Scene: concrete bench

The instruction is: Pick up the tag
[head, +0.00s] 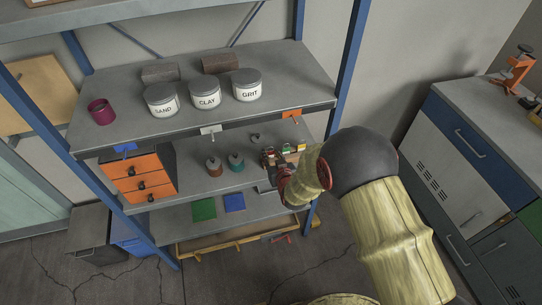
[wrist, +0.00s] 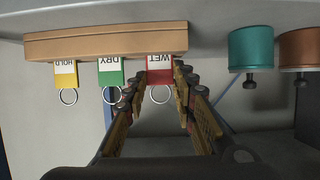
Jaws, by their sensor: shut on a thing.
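The red tag marked WET (wrist: 160,76), with a metal ring, is at a wooden block (wrist: 105,42) in the wrist view, where the lettering appears upside down. A green DRY tag (wrist: 110,73) and a yellow HOLD tag (wrist: 66,74) are beside it on the same block. My gripper (wrist: 161,78) has one finger on each side of the red tag and is shut on it. In the head view my gripper (head: 272,168) is at the right end of the middle shelf, and my wrist hides part of that area.
Teal (wrist: 251,47) and brown (wrist: 300,48) knobbed containers stand near the block. The upper shelf (head: 200,127) carries SAND (head: 161,100), CLAY (head: 206,95) and GRIT (head: 247,86) tubs. A blue post (head: 345,65) stands close to my arm. Orange drawers (head: 138,175) stand left.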

